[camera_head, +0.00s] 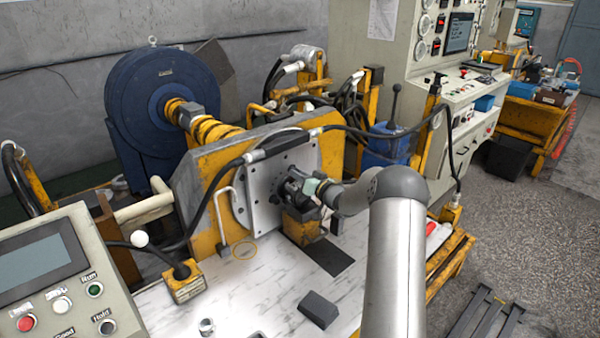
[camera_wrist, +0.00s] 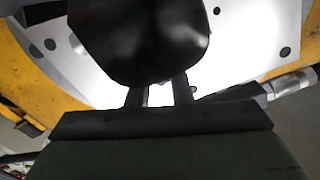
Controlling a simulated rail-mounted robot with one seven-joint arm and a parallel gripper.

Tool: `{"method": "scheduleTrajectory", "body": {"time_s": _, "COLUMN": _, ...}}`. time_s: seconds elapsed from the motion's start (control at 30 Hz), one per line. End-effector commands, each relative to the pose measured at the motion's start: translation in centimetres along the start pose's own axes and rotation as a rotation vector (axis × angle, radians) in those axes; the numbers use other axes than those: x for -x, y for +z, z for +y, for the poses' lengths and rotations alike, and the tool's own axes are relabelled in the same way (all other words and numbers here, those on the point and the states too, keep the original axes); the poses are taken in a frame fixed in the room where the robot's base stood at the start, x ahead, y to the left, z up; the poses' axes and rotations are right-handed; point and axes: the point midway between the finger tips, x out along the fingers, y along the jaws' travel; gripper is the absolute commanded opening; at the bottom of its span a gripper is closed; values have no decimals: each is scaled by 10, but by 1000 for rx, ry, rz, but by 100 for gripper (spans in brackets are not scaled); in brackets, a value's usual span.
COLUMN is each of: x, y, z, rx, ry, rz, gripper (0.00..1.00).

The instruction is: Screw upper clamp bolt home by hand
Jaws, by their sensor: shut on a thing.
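In the head view a dark hydraulic motor (camera_head: 293,188) sits against the upright light metal plate (camera_head: 258,186), above a yellow support block (camera_head: 303,226). My gripper (camera_head: 312,187) is up against the motor's near side. In the wrist view my gripper (camera_wrist: 159,92) shows two dark fingers, a narrow gap apart, reaching up to a smooth black body (camera_wrist: 140,40), most likely the motor. This body hides the fingertips. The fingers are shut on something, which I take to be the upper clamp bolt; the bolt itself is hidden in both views.
A black hose (camera_head: 215,190) arches beside the plate. A white bent handle (camera_head: 222,215) stands left of it. A dark grey block (camera_head: 318,309) and a small metal nut-like part (camera_head: 207,326) lie on the pale bench top (camera_head: 255,300). A control panel (camera_head: 50,275) fills the lower left.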

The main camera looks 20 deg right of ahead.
Motion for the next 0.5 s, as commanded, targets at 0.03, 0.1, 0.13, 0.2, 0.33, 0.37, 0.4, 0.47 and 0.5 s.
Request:
{"method": "scheduleTrajectory", "body": {"time_s": 0.03, "x": 0, "y": -1, "z": 0, "rx": -28, "ry": 1, "rz": -1, "gripper": 0}}
{"method": "scheduleTrajectory", "body": {"time_s": 0.1, "x": 0, "y": -1, "z": 0, "rx": -63, "ry": 1, "rz": -1, "gripper": 0}}
{"method": "scheduleTrajectory", "body": {"time_s": 0.13, "x": 0, "y": -1, "z": 0, "rx": -76, "ry": 0, "rz": -1, "gripper": 0}}
{"method": "scheduleTrajectory", "body": {"time_s": 0.2, "x": 0, "y": -1, "z": 0, "rx": -103, "ry": 0, "rz": 0, "gripper": 0}}
{"method": "scheduleTrajectory", "body": {"time_s": 0.33, "x": 0, "y": 0, "z": 0, "rx": -137, "ry": 0, "rz": -1, "gripper": 0}}
{"method": "scheduleTrajectory", "body": {"time_s": 0.37, "x": 0, "y": 0, "z": 0, "rx": -143, "ry": 0, "rz": -1, "gripper": 0}}
{"method": "scheduleTrajectory", "body": {"time_s": 0.4, "x": 0, "y": 0, "z": 0, "rx": -148, "ry": 0, "rz": -1, "gripper": 0}}
{"method": "scheduleTrajectory", "body": {"time_s": 0.47, "x": 0, "y": 0, "z": 0, "rx": -155, "ry": 0, "rz": -1, "gripper": 0}}
{"method": "scheduleTrajectory", "body": {"time_s": 0.5, "x": 0, "y": 0, "z": 0, "rx": -158, "ry": 0, "rz": -1, "gripper": 0}}
